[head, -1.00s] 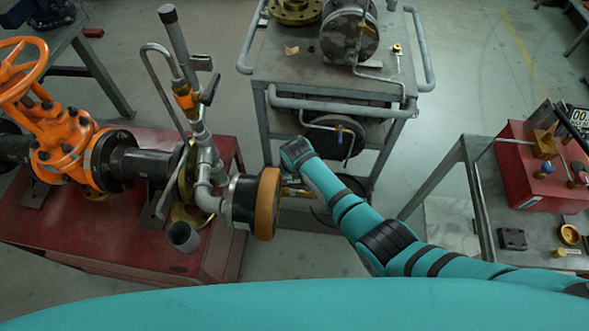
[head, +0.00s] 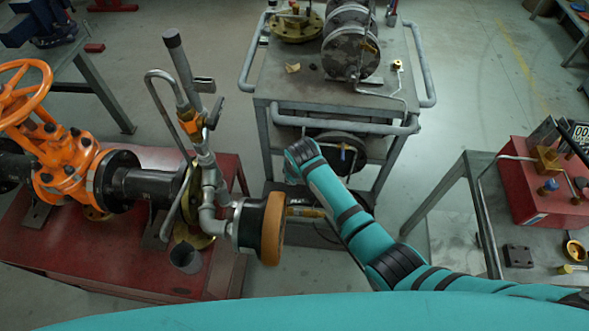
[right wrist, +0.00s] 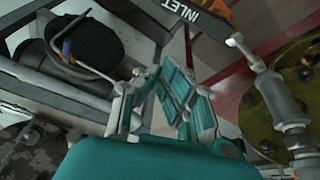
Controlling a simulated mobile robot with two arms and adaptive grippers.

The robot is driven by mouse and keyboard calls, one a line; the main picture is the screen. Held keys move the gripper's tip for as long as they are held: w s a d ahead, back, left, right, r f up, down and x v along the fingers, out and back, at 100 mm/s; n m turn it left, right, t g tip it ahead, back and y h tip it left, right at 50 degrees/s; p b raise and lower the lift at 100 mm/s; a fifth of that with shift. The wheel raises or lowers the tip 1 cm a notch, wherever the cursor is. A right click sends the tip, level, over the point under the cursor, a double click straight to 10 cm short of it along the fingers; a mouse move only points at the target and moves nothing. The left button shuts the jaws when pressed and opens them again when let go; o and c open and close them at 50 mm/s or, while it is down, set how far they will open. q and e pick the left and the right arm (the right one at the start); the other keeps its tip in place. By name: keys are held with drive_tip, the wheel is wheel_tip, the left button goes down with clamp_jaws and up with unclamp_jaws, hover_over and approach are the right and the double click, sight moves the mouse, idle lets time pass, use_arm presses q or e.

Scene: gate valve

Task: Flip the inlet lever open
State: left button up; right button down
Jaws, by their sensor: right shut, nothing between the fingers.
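An orange and black bar marked INLET (right wrist: 195,15) crosses the top of the right wrist view. A metal pipe fitting (right wrist: 290,115) stands at the right there, and I cannot tell exactly how the bar joins it. My right gripper (right wrist: 172,80) has its teal fingers below the bar, apart from it, shut and empty. In the head view an upright pipe with an orange valve body (head: 190,122) and a dark lever (head: 214,113) stands left of my right arm. The right fingers are not clear there. My left gripper is out of view.
An orange-rimmed round end (head: 272,228) sticks out beside my right arm. A grey cart (head: 300,85) stands behind, and a red bench (head: 100,250) carries the orange handwheel valve (head: 65,165). Another table (head: 440,225) is at the right.

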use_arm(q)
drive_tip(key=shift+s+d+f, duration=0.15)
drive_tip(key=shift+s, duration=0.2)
use_arm(e)
drive_tip(key=v, duration=0.3)
drive_tip(key=shift+a+r, duration=0.2)
drive_tip(key=shift+r, duration=0.1)
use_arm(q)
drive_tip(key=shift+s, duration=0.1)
